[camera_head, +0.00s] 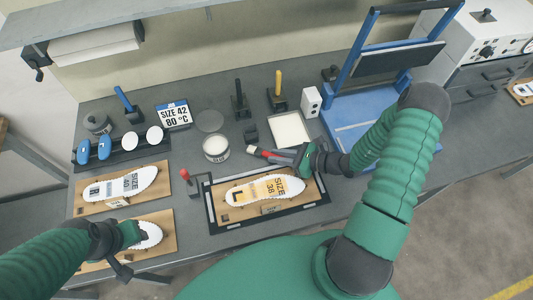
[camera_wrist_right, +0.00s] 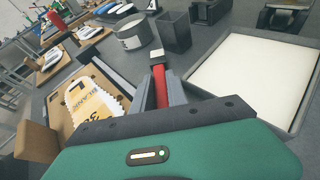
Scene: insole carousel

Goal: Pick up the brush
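The brush (camera_head: 253,150) has a red handle and a pale tip. In the right wrist view the brush (camera_wrist_right: 158,75) points away between the two grey fingers of my right gripper (camera_wrist_right: 158,95). The fingers lie close along both sides of the red handle, so the gripper looks shut on it. In the head view my right gripper (camera_head: 297,157) is right of the white pot, above the far edge of the framed board. I cannot tell whether the brush touches the table. My left gripper (camera_head: 132,236) is at the lower left over a white insole; its fingers are unclear.
The pot (camera_head: 216,148) stands left of the brush tip, and a white-filled tray (camera_head: 290,130) lies behind it. A SIZE 38 insole (camera_head: 265,189) lies on the framed board in front. A blue press (camera_head: 365,115) stands right. Insole boards (camera_head: 90,209) lie left.

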